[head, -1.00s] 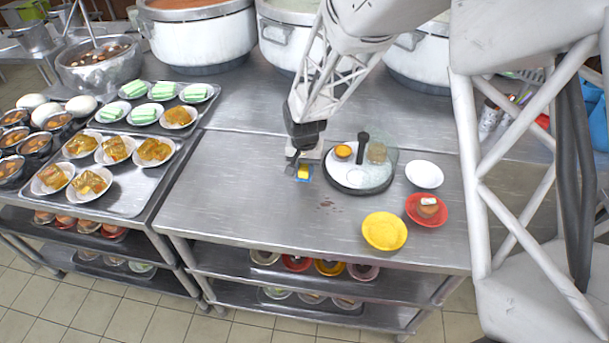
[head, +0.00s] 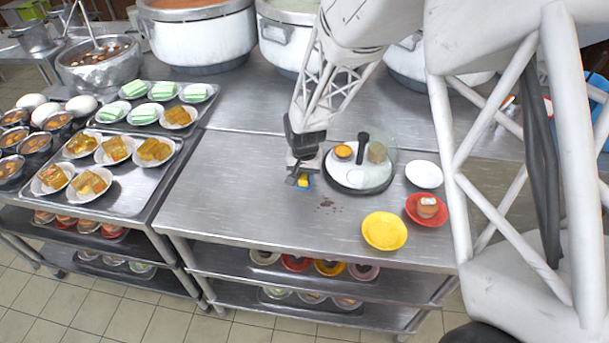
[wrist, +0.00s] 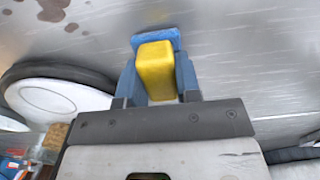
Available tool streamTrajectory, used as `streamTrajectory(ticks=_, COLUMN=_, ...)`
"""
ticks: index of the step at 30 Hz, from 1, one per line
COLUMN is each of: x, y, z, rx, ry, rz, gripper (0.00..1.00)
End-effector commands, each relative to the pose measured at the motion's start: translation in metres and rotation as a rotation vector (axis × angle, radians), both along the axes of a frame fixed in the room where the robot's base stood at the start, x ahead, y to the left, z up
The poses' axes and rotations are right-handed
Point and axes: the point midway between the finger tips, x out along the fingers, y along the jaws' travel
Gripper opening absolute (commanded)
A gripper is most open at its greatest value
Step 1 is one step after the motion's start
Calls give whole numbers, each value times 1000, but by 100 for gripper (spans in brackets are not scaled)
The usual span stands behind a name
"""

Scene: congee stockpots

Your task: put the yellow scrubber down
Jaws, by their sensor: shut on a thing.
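The yellow scrubber (head: 304,182), a yellow block with a blue pad, is in my gripper (head: 303,179) over the steel table, left of the round tray. In the wrist view the scrubber (wrist: 155,72) sits between the two blue-grey fingers of my gripper (wrist: 157,80), which are shut on its sides. Its blue pad is at the far end, towards the steel surface. I cannot tell whether the pad touches the table (head: 250,200).
The black-rimmed round tray (head: 347,188) holds a few items close to the right. A yellow plate (head: 384,231), a red plate (head: 427,209) and a white plate (head: 424,174) lie further right. Brown stains mark the table in front. The table's left front is clear.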

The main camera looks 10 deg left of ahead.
Motion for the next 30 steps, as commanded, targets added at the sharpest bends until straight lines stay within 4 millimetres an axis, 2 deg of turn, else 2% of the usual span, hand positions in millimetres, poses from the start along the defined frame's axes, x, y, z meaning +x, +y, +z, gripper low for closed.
streamTrajectory(ticks=2, x=0, y=0, z=-2, rx=0, ry=0, rz=0, gripper=1)
streamTrajectory(ticks=3, x=0, y=0, z=-2, rx=0, ry=0, rz=0, gripper=33)
streamTrajectory(ticks=8, x=0, y=0, z=-2, rx=0, ry=0, rz=0, gripper=57)
streamTrajectory(ticks=20, x=0, y=0, z=1, rx=0, ry=0, rz=0, gripper=57)
streamTrajectory(ticks=26, x=0, y=0, z=15, rx=1, ry=-1, rz=0, gripper=57)
streamTrajectory(ticks=30, x=0, y=0, z=33, rx=1, ry=-2, rz=0, gripper=57)
